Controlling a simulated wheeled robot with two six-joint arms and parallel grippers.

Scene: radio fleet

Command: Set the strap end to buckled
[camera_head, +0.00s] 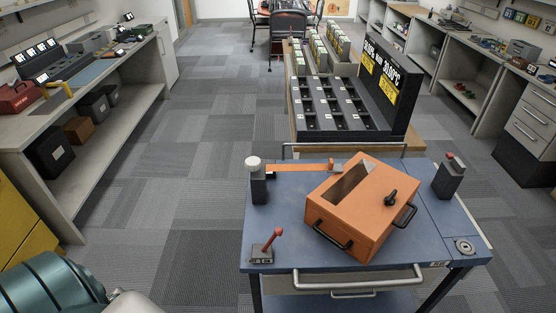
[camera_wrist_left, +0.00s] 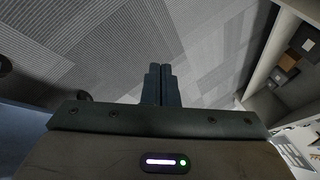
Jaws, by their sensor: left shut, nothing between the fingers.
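I cannot tell from here whether the strap end is fastened. The orange box (camera_head: 372,200) stands at an angle, with an open slot, a black knob and black handles. My left gripper (camera_wrist_left: 160,84) is shut and empty in the left wrist view, over grey carpet. In the head view only part of my left arm shows, bottom left. My right gripper is in no view.
The blue cart (camera_head: 285,235) also holds a red-handled lever (camera_head: 268,246), a dark post with a red top (camera_head: 449,176) and a round fitting (camera_head: 464,247). A display rack (camera_head: 345,100) stands behind it. A workbench (camera_head: 90,100) lines the left; carpet between is clear.

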